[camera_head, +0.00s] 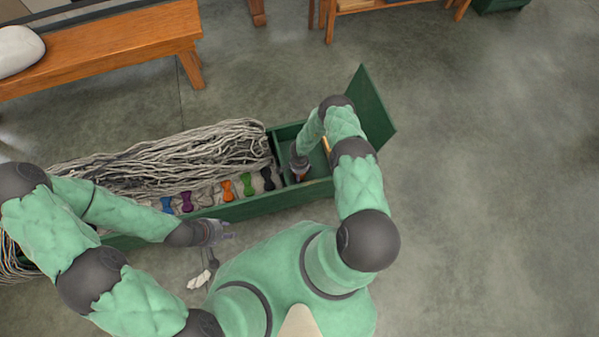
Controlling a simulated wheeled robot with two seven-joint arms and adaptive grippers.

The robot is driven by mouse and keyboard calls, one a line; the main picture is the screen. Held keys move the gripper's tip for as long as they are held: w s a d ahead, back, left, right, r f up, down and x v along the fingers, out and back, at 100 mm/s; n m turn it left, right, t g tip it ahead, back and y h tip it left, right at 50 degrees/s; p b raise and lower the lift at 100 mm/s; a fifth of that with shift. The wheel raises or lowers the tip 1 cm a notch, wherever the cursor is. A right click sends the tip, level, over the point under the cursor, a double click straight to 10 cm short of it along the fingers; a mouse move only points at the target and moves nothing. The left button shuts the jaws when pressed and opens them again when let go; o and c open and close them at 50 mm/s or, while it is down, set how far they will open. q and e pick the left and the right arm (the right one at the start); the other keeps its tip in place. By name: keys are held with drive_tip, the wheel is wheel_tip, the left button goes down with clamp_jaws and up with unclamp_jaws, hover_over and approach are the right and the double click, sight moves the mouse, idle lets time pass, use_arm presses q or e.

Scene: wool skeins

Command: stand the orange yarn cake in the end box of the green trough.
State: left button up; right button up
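The long green trough (240,212) runs across the view from lower left to upper right. Its end box (316,186) is at the right end, with a green lid (371,108) raised beside it. My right gripper (299,174) points down into the end box, near the divider. A small orange-red patch shows at its fingertips; it may be the orange yarn cake, mostly hidden, and I cannot tell whether the fingers hold it.
Grey wool skeins (190,155) fill the trough's long part. In front of them lie small bobbins, including blue (167,205), purple (186,202), orange (228,190) and green (248,184). A wooden bench (110,48) stands behind. The floor at right is clear.

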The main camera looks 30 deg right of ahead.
wheel_tip(320, 180, up, 11)
drive_tip(key=p, duration=0.4)
drive_tip(key=shift+r+p, duration=0.2)
drive_tip(key=shift+p, duration=0.1)
drive_tip(key=shift+r, duration=0.5)
drive_tip(key=s+a+r+n+y, duration=0.2)
drive_tip(key=s+a+r+n, duration=0.3)
drive_tip(key=s+a+r, duration=0.3)
drive_tip(key=s+a+r+n+y, duration=0.2)
drive_tip(key=s+a+r+n, duration=0.4)
drive_tip(key=r, duration=0.7)
drive_tip(key=s+a, duration=0.2)
drive_tip(key=a, duration=0.1)
drive_tip(key=shift+s+a, duration=0.25)
drive_tip(key=shift+s, duration=0.15)
